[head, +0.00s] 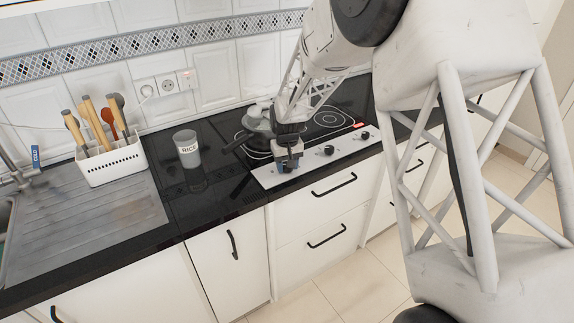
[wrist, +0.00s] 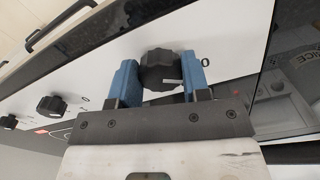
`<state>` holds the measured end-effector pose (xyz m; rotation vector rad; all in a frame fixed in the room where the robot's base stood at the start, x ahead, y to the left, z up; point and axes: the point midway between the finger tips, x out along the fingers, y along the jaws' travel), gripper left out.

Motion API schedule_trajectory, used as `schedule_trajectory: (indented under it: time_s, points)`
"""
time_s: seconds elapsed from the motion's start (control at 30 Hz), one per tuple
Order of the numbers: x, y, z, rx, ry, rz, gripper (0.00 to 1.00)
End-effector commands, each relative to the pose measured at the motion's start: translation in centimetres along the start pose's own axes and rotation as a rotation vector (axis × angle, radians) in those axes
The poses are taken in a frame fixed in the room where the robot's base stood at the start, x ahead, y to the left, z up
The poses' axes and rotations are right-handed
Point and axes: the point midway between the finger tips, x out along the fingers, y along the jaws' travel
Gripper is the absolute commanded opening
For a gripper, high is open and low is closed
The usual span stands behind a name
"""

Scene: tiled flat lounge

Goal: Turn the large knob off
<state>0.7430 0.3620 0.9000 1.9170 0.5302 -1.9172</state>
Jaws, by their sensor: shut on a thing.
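In the wrist view a black ridged knob (wrist: 160,68) on the white control panel sits between the two blue fingers of my gripper (wrist: 160,78), which is shut on it. A white pointer line shows on the knob, and a "0" mark is on the panel to its right. In the head view my gripper (head: 287,165) is at the left end of the cooktop's front panel (head: 307,167) and hides this knob. Two other black knobs, a middle one (head: 328,150) and a right one (head: 365,135), stand clear of my gripper.
A pot (head: 258,122) stands on the black cooktop (head: 345,110) right behind my gripper. A jar marked RICE (head: 187,150) and a white utensil holder (head: 112,162) stand to the left. Drawer handles (head: 334,185) stick out below the panel.

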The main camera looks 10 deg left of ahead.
Motion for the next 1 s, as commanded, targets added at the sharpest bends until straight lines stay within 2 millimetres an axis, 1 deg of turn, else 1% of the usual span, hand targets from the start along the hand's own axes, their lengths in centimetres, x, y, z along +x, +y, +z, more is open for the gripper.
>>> schedule_trajectory:
  time_s: [0.23,0.27,0.4,0.43,0.77,0.87,1.0]
  points:
    - [0.0,0.0,0.0,0.000,0.000,0.000,0.20]
    - [0.0,0.0,0.0,0.000,0.000,0.000,0.45]
    - [0.0,0.0,0.0,0.001,0.000,0.000,0.66]
    - [0.0,0.0,0.0,0.001,0.000,0.000,0.69]
    - [-0.2,0.0,0.0,0.001,0.000,0.000,0.69]
    - [-0.6,0.0,0.0,0.001,0.001,0.000,0.69]
    - [-1.7,0.0,-0.1,0.001,0.001,0.000,0.69]
